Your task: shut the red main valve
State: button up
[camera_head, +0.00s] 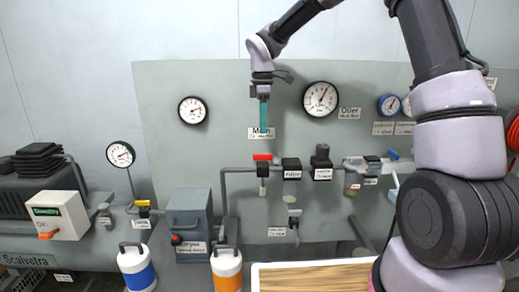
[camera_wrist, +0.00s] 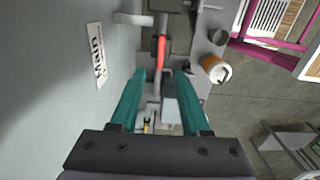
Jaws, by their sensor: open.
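The red main valve handle (camera_head: 262,157) sits on a grey pipe on the panel, under a label reading "Main" (camera_head: 266,132). It lies roughly level in the head view. In the wrist view the red handle (camera_wrist: 161,50) shows beyond my fingertips, close to the gap between them. My gripper (camera_head: 263,130) points down in front of the panel, above the handle and apart from it. In the wrist view its two teal fingers (camera_wrist: 158,75) are apart with nothing held between them. The "Main" label (camera_wrist: 97,55) is to the left there.
Black fittings (camera_head: 291,168) and (camera_head: 321,160) stand right of the valve along the pipe. Gauges (camera_head: 320,98) are on the panel above. A grey box (camera_head: 189,222), a blue-banded canister (camera_head: 137,268) and an orange-banded canister (camera_head: 227,270) are below.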

aim_at(263, 154)
notch_tip(263, 154, down, 10)
jog(key=shift+f, duration=0.1)
dwell(0.4)
grip_shut()
